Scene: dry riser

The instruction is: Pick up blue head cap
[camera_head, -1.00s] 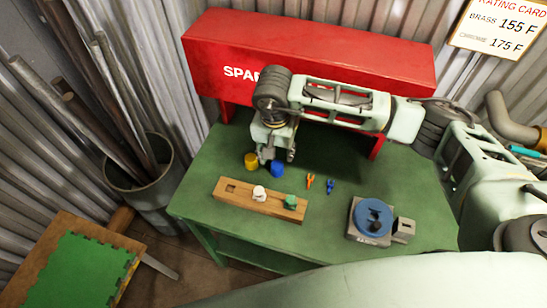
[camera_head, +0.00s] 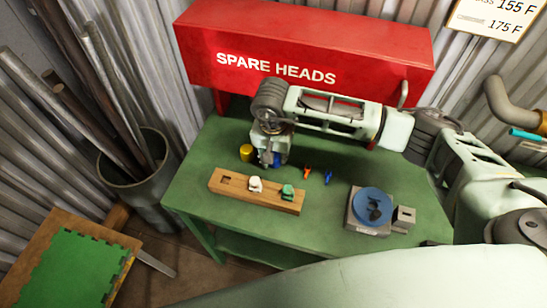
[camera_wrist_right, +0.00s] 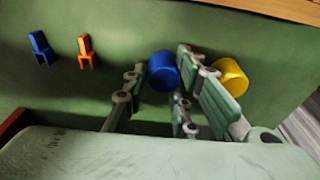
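The blue head cap (camera_head: 277,159) stands on the green bench, partly hidden by my right gripper (camera_head: 270,158) in the head view. In the right wrist view the blue cap (camera_wrist_right: 163,72) lies between the fingertips of my right gripper (camera_wrist_right: 164,78). The fingers flank it closely on both sides; whether they press on it I cannot tell. A yellow cap (camera_head: 246,152) stands just left of the gripper in the head view. It also shows in the right wrist view (camera_wrist_right: 229,77), just outside the right-hand finger. My left gripper is not in view.
A wooden block (camera_head: 232,194) holding a white and a green piece lies in front of the gripper. Orange (camera_head: 307,172) and blue (camera_head: 327,177) small parts lie to the right. A grey fixture with a blue disc (camera_head: 372,206) stands farther right. The red spare heads box (camera_head: 300,40) rises behind.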

